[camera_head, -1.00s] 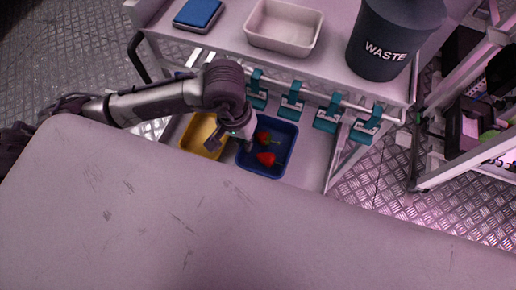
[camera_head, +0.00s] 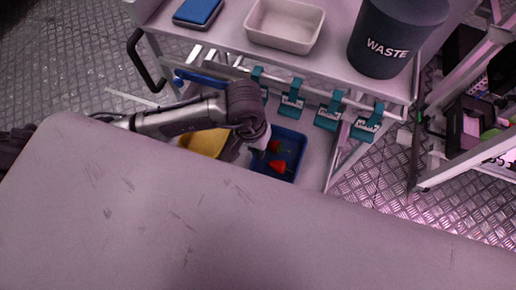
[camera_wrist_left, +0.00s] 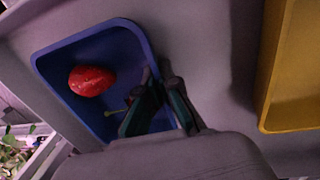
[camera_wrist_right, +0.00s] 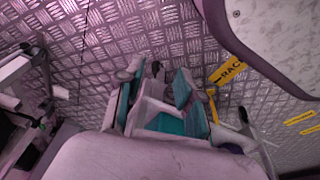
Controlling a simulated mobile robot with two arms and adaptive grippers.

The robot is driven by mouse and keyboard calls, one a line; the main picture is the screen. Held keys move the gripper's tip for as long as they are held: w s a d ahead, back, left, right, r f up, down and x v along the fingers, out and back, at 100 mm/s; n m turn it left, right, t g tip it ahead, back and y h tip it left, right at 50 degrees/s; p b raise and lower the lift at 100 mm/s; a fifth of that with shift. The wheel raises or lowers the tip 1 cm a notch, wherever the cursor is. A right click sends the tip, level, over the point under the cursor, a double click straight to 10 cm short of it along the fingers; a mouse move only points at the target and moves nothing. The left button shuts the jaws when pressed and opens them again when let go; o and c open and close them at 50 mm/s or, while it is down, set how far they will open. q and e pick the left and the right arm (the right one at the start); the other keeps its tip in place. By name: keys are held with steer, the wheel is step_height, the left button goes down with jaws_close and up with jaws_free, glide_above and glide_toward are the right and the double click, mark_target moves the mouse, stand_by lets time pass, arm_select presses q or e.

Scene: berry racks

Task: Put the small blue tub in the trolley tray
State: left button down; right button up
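The small blue tub (camera_head: 297,160) with red strawberries in it is on the trolley's lower shelf area, partly hidden by my left wrist. In the left wrist view the tub's wall (camera_wrist_left: 90,38) runs between my left fingers (camera_wrist_left: 158,92). One finger is inside the tub and one outside, close against the wall. My left gripper (camera_head: 248,150) appears shut on the rim. A pale tray (camera_head: 262,38) stands on the trolley top. My right gripper (camera_wrist_right: 158,90) is open and empty above the metal floor; it is outside the head view.
A yellow tub (camera_head: 205,143) lies beside the blue one, and shows in the left wrist view (camera_wrist_left: 295,70). A dark waste bin (camera_head: 385,45) and a blue-topped scale (camera_head: 198,12) are on the trolley top. Teal clips (camera_head: 292,100) hang from the rail above the tub.

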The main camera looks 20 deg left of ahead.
steer(key=shift+s+r, duration=0.1)
steer(key=shift+r, duration=0.05)
arm_select(q)
steer(key=c, duration=1.8)
jaws_free()
steer(key=o, duration=0.5)
arm_select(e)
steer(key=shift+w+r, duration=0.25)
